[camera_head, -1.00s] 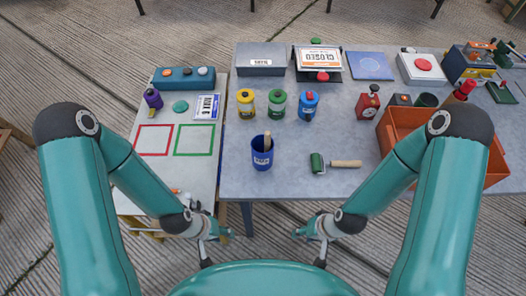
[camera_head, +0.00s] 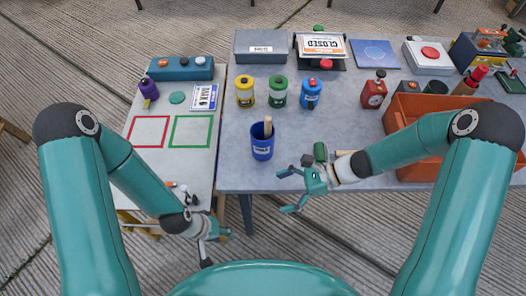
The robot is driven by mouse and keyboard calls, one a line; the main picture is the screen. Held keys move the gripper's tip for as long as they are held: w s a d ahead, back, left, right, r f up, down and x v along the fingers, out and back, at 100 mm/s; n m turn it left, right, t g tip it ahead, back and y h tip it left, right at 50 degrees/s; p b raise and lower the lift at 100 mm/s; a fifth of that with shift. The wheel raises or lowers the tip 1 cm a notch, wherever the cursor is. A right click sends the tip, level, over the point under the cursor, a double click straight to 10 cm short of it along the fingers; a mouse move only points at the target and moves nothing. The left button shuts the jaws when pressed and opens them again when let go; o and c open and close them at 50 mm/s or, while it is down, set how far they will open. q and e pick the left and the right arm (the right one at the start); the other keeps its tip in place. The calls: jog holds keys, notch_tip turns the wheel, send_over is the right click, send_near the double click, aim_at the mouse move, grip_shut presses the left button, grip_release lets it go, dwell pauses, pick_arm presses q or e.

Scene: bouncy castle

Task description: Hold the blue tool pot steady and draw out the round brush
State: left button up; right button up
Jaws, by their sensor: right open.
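The blue tool pot (camera_head: 262,148) stands upright near the front edge of the grey table. A light wooden handle (camera_head: 268,126) sticks up out of it; the brush end is hidden inside the pot. My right gripper (camera_head: 284,190) is open and empty, in front of the pot and slightly to its right, with its fingers toward the left. It is apart from the pot. My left gripper (camera_head: 215,246) hangs low by the front of the left table, away from the pot; its fingers are too small and overlapped to judge.
Yellow (camera_head: 245,93), green (camera_head: 278,93) and blue (camera_head: 311,94) jars stand behind the pot. A green-headed roller (camera_head: 320,152) lies right of it, partly hidden by my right arm. An orange crate (camera_head: 405,107) stands at the right. The tabletop left of the pot is clear.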

aim_at(271, 149)
jog(key=w+m+t+b, duration=0.1)
jog(key=w, duration=0.1)
jog(key=w+t+y+b, duration=0.1)
jog(key=w, duration=0.2)
jog(key=w+d+r+m+t+y+b, duration=0.1)
jog(key=w+b, duration=0.1)
jog(key=w, duration=0.1)
jog(key=shift+w+d+m, duration=0.1)
jog(key=shift+w+m, duration=0.15)
jog(key=shift+m, duration=0.05)
jog(key=w+d+t+b, duration=0.1)
jog(key=w+d+b, duration=0.1)
jog(key=w+b, duration=0.1)
jog(key=w+d+t+b, duration=0.1)
jog(key=shift+w+f+m+t, duration=0.25)
jog(key=shift+w+m+t, duration=0.05)
jog(key=shift+m, duration=0.1)
jog(key=shift+d+f+b, duration=0.15)
jog(key=shift+f+b, duration=0.05)
jog(key=shift+b, duration=0.2)
jog(key=shift+f, duration=0.2)
jog(key=b+x, duration=0.3)
jog(key=x, duration=0.5)
jog(key=shift+b, duration=0.3)
pick_arm(q)
notch_tip(271, 149, down, 15)
jog(key=shift+r, duration=0.2)
pick_arm(e)
jog(key=shift+x, duration=0.95)
jog(key=shift+r, duration=0.1)
